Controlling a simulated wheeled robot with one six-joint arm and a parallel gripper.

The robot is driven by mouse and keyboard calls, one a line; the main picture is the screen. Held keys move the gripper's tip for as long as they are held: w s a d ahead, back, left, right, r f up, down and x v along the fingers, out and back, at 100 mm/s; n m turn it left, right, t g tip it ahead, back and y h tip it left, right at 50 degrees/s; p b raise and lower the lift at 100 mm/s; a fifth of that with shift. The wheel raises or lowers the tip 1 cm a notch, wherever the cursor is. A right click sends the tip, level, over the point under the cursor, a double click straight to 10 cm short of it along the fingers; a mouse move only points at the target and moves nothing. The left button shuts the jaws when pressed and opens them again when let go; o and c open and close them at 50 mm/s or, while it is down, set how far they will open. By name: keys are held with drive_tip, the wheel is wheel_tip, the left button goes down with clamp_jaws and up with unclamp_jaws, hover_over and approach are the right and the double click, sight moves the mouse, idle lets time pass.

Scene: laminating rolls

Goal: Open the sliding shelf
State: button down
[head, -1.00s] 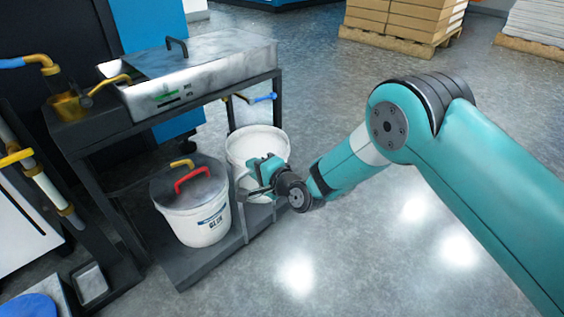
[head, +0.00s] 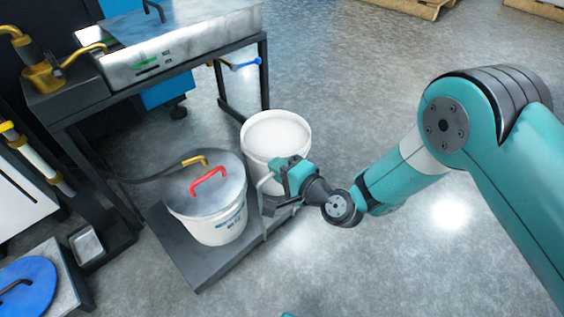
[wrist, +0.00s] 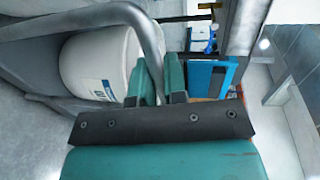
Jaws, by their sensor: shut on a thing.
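The sliding shelf (head: 187,262) is a dark grey low platform, pulled out from beneath the black-framed table. A grey tubular handle (head: 264,205) stands at its front edge. In the wrist view the handle (wrist: 151,42) is a bent tube running down between the fingers. My gripper (head: 276,174) is shut on it; it also shows in the wrist view (wrist: 158,85). A white bucket (head: 219,226) with a grey lid and red grip sits on the shelf.
A metal tray unit (head: 185,48) with a lid tops the table. A hose with a yellow end (head: 196,160) reaches the lidded bucket. A blue round lid (head: 28,283) lies at lower left. The floor right of the shelf is open.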

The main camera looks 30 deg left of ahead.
drive_tip(key=shift+s, duration=0.1)
drive_tip(key=c, duration=1.2)
unclamp_jaws()
drive_tip(key=shift+d, duration=0.1)
drive_tip(key=shift+b+v, duration=7.7)
drive_tip(key=shift+v, duration=0.85)
drive_tip(key=shift+r, duration=0.1)
